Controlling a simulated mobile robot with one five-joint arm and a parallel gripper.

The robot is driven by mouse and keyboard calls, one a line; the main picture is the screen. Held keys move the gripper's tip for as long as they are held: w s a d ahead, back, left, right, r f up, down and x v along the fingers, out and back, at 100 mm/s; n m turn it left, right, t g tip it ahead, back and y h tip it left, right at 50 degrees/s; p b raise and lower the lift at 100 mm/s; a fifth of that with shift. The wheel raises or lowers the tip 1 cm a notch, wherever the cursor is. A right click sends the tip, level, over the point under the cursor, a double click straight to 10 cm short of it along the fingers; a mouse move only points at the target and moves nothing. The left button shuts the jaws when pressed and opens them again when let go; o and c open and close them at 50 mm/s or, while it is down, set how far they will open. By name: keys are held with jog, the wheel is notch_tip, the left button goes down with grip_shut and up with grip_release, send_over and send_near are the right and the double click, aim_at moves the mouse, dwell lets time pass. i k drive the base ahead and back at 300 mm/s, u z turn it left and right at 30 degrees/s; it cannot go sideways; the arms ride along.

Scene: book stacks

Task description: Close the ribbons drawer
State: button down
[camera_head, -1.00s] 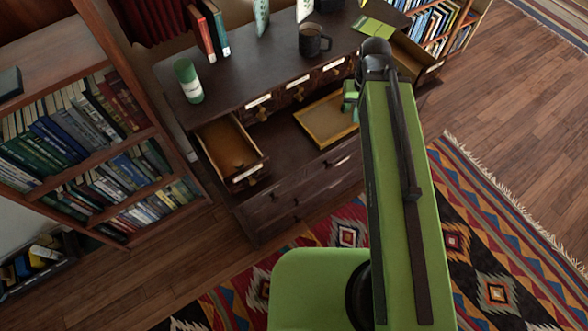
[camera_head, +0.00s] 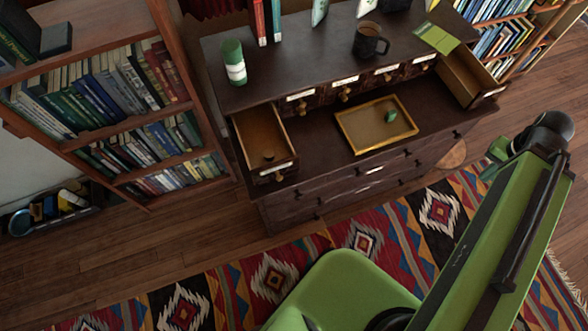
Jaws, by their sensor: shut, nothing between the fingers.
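A dark wooden cabinet has a row of small labelled drawers under its top. The far-left drawer (camera_head: 262,137) is pulled out, with a small dark thing near its front end. The far-right drawer (camera_head: 466,76) is also pulled out and looks empty. The labels are too small to read, so I cannot tell which is the ribbons drawer. The middle drawers (camera_head: 345,90) are shut. My gripper (camera_head: 493,157) is shut and empty, to the right of the cabinet, below the right drawer in the picture and apart from it.
A gold-rimmed tray (camera_head: 345,134) with a small green thing (camera_head: 390,116) lies on the cabinet's ledge. A dark mug (camera_head: 370,41), a green-and-white can (camera_head: 233,62) and books stand on top. A bookcase (camera_head: 172,60) stands left. A patterned rug (camera_head: 320,250) covers the floor in front.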

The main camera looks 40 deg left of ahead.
aim_at(259, 127)
jog(key=z, duration=0.1)
jog(key=k, duration=1.4)
jog(key=u, duration=2.3)
jog(key=i, duration=0.5)
